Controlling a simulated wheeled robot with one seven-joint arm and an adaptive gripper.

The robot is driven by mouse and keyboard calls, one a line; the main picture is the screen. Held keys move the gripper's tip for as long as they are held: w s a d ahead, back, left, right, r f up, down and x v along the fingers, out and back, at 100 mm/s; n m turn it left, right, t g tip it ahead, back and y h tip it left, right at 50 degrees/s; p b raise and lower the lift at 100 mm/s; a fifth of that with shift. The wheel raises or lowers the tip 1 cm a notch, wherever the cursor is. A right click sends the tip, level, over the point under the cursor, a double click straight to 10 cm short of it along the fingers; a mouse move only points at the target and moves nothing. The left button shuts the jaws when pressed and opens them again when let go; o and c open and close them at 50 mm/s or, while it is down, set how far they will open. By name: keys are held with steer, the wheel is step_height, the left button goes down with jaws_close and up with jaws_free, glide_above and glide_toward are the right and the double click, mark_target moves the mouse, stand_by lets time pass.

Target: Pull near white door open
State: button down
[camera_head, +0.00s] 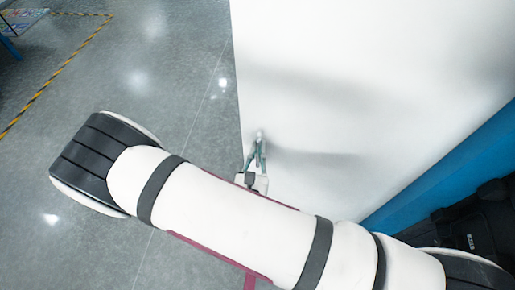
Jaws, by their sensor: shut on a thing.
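The white door (380,80) is a large flat panel filling the upper right of the view. A small metallic handle (260,135) stands out from it near its left edge. My gripper (259,155) is at this handle, with its greenish fingers closed around it. My white arm crosses in front of the lower part of the door and hides it there. The handle's lower part is hidden by the fingers.
A blue panel (440,170) runs along the door's lower right side. Grey floor (150,70) lies open on the left, with a yellow-black striped line (62,70). A blue-legged table (22,22) stands at the far upper left.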

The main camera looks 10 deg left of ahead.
steer(key=c, duration=1.7)
jaws_free()
steer(key=shift+s, duration=0.1)
steer(key=s, duration=1.2)
steer(key=shift+a, duration=0.15)
